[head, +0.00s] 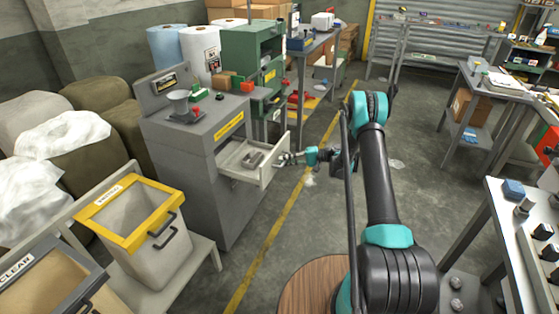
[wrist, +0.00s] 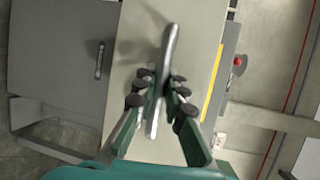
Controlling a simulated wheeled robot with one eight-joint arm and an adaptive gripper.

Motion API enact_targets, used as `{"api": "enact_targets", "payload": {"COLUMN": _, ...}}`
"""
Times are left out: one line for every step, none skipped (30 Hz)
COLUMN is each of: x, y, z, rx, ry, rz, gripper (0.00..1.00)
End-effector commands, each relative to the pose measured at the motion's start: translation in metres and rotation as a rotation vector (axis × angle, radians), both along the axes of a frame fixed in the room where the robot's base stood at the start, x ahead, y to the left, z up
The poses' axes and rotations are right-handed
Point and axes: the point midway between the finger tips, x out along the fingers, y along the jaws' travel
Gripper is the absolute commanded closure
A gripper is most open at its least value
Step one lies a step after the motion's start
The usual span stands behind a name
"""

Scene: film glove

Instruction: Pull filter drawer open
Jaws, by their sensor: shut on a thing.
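The filter drawer (head: 268,176) sticks out of the front of the grey cabinet (head: 195,165), pulled open. A few grey items (head: 254,158) lie inside it. My gripper (head: 284,158) is at the drawer's front, on its right side in the head view. In the wrist view, my gripper's dark finger pads (wrist: 160,92) are shut around the metal bar handle (wrist: 170,45), with the pale drawer front (wrist: 200,45) behind it. The drawer's inside is not seen in the wrist view.
A yellow-rimmed bin (head: 130,212) stands left of the cabinet. A green cabinet (head: 245,50) stands behind.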

Motion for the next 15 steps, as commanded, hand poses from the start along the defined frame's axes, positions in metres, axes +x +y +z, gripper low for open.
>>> {"api": "enact_targets", "payload": {"x": -0.0009, "y": -0.0038, "z": -0.0003, "rx": -0.001, "ry": 0.0, "rz": -0.001, "gripper": 1.0}}
{"api": "enact_targets", "payload": {"x": -0.0014, "y": -0.0051, "z": -0.0003, "rx": -0.001, "ry": 0.0, "rz": -0.001, "gripper": 1.0}}
{"api": "enact_targets", "payload": {"x": -0.0021, "y": -0.0064, "z": -0.0003, "rx": -0.001, "ry": 0.0, "rz": -0.001, "gripper": 1.0}}
{"api": "enact_targets", "payload": {"x": -0.0024, "y": -0.0071, "z": -0.0002, "rx": -0.001, "ry": 0.0, "rz": 0.0, "gripper": 1.0}}
{"api": "enact_targets", "payload": {"x": -0.0025, "y": -0.0075, "z": -0.0003, "rx": -0.001, "ry": 0.0, "rz": 0.0, "gripper": 1.0}}
{"api": "enact_targets", "payload": {"x": -0.0027, "y": -0.0077, "z": -0.0003, "rx": -0.001, "ry": 0.0, "rz": 0.0, "gripper": 1.0}}
{"api": "enact_targets", "payload": {"x": -0.0027, "y": -0.0078, "z": -0.0003, "rx": -0.001, "ry": 0.0, "rz": 0.0, "gripper": 1.0}}
{"api": "enact_targets", "payload": {"x": -0.0027, "y": -0.0078, "z": -0.0003, "rx": -0.001, "ry": 0.0, "rz": 0.0, "gripper": 1.0}}
{"api": "enact_targets", "payload": {"x": -0.0027, "y": -0.0077, "z": -0.0003, "rx": -0.001, "ry": 0.0, "rz": 0.0, "gripper": 1.0}}
{"api": "enact_targets", "payload": {"x": -0.0026, "y": -0.0077, "z": -0.0003, "rx": -0.001, "ry": 0.0, "rz": 0.0, "gripper": 1.0}}
{"api": "enact_targets", "payload": {"x": -0.0026, "y": -0.0077, "z": -0.0003, "rx": -0.001, "ry": 0.0, "rz": 0.0, "gripper": 1.0}}
{"api": "enact_targets", "payload": {"x": -0.0026, "y": -0.0077, "z": -0.0003, "rx": -0.001, "ry": 0.0, "rz": -0.001, "gripper": 1.0}}
{"api": "enact_targets", "payload": {"x": -0.0025, "y": -0.0077, "z": -0.0003, "rx": -0.001, "ry": 0.0, "rz": -0.001, "gripper": 1.0}}
{"api": "enact_targets", "payload": {"x": -0.0025, "y": -0.0077, "z": -0.0003, "rx": -0.001, "ry": 0.0, "rz": -0.001, "gripper": 0.88}}
{"api": "enact_targets", "payload": {"x": -0.0025, "y": -0.0077, "z": -0.0003, "rx": -0.001, "ry": 0.0, "rz": -0.001, "gripper": 0.83}}
